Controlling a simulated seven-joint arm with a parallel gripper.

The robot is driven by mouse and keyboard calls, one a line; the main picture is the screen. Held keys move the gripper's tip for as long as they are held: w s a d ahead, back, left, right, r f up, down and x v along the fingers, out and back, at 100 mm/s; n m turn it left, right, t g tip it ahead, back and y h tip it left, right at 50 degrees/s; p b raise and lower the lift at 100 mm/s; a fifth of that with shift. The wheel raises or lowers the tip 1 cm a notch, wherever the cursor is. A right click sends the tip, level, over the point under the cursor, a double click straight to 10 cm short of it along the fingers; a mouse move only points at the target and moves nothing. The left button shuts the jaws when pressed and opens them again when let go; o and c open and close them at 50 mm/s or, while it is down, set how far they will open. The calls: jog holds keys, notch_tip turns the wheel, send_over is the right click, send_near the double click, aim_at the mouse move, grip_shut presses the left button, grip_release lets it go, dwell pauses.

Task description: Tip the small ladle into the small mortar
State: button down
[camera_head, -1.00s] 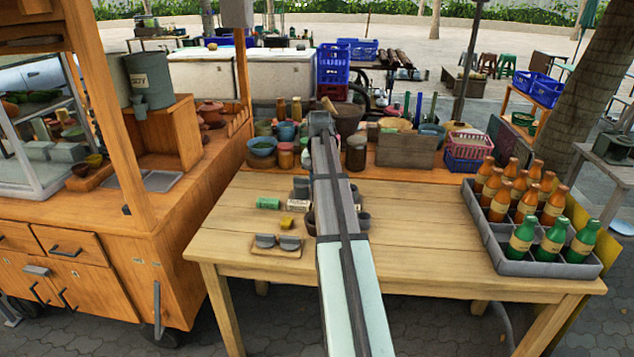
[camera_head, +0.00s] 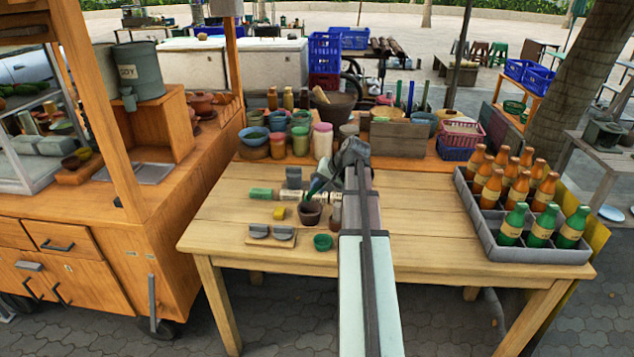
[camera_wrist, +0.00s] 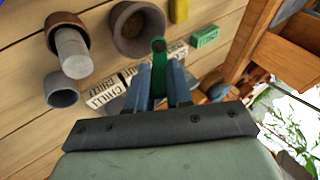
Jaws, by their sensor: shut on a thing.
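The small brown mortar (camera_head: 310,214) stands upright on the table, and it shows open in the wrist view (camera_wrist: 128,42). My gripper (camera_head: 318,186) is just behind and above the mortar in the head view. Its blue fingers (camera_wrist: 159,82) are shut on a green ladle (camera_wrist: 160,58). The ladle's round dark end shows near the mortar's rim in the wrist view. I cannot tell whether the two touch, or what the ladle holds. The gripper hides the rest of the ladle.
A brown pot (camera_wrist: 56,22) with a pale cylinder and a grey cup (camera_wrist: 62,96) stand beside the mortar. Chili boxes (camera_wrist: 103,95), a green box (camera_wrist: 205,36) and a yellow block (camera_head: 279,213) lie near. The table's right half is clear up to the bottle crate (camera_head: 540,254).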

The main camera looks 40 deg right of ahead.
jog(key=shift+s+d+f+t+y, duration=0.15)
jog(key=shift+s+f+t+y, duration=0.35)
jog(key=shift+t, duration=0.65)
jog(key=shift+s+d+f+t+y, duration=0.15)
jog(key=shift+s+f+t, duration=0.35)
jog(key=shift+f+t, duration=0.5)
jog(key=shift+r, duration=0.1)
jog(key=w+r+g, duration=0.2)
jog(key=shift+a+r+g, duration=0.2)
jog(key=shift+r+g, duration=0.15)
jog(key=shift+s+f+h, duration=0.15)
jog(key=shift+s+h, duration=0.1)
jog(key=shift+h, duration=0.1)
jog(key=shift+w+g, duration=0.1)
jog(key=shift+g, duration=0.3)
